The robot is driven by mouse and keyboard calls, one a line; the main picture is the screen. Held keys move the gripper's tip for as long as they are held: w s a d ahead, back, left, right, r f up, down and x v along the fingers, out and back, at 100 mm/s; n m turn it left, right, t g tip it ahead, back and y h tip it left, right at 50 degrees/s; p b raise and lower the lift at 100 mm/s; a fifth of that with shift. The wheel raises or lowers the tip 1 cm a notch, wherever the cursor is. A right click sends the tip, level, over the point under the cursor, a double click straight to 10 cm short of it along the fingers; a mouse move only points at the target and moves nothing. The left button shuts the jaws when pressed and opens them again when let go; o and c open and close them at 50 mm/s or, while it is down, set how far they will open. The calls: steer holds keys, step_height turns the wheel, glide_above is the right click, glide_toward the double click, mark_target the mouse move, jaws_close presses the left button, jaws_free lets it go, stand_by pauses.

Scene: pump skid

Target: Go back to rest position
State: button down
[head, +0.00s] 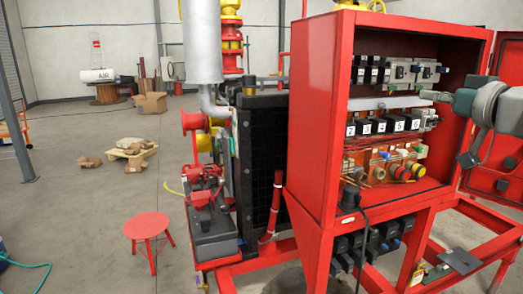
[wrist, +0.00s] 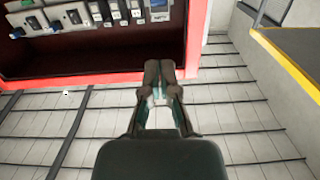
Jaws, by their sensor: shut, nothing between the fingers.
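My gripper (wrist: 165,72) is shut in the wrist view, its two dark fingers together with nothing between them. Its tips overlap the red lower edge of the cabinet opening in the picture; I see no clear contact. In the head view my arm comes in from the right, in front of the open red cabinet (head: 313,110). The gripper's end (head: 436,96) points left across the opening there, and its fingertips are too small to make out.
The cabinet holds rows of switches, numbered black blocks (head: 396,124) and round knobs (head: 402,172). Its open door (head: 506,130) stands at the right, behind my arm. A red stool (head: 147,226) and boxes (head: 151,103) stand on the floor at left, with free floor between.

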steer(key=s+a+f+m+g+h, duration=0.1)
steer(key=s+a+f+g, duration=0.3)
steer(key=a+f, duration=0.4)
steer(key=s+a+f+m+g, duration=0.1)
steer(key=s+a+f+g, duration=0.25)
steer(key=a+f, duration=0.45)
steer(key=s+f+m+g+h, duration=0.1)
steer(key=s+f+g+h, duration=0.1)
steer(key=s+f, duration=0.5)
steer(key=s+f+g+h, duration=0.1)
steer(key=s+f+h, duration=0.2)
steer(key=s+f, duration=0.4)
step_height(320, 180, down, 6)
steer(key=shift+s+d+r+m+g, duration=0.15)
steer(key=shift+d+m+g, duration=0.1)
steer(key=shift+m+g, duration=0.15)
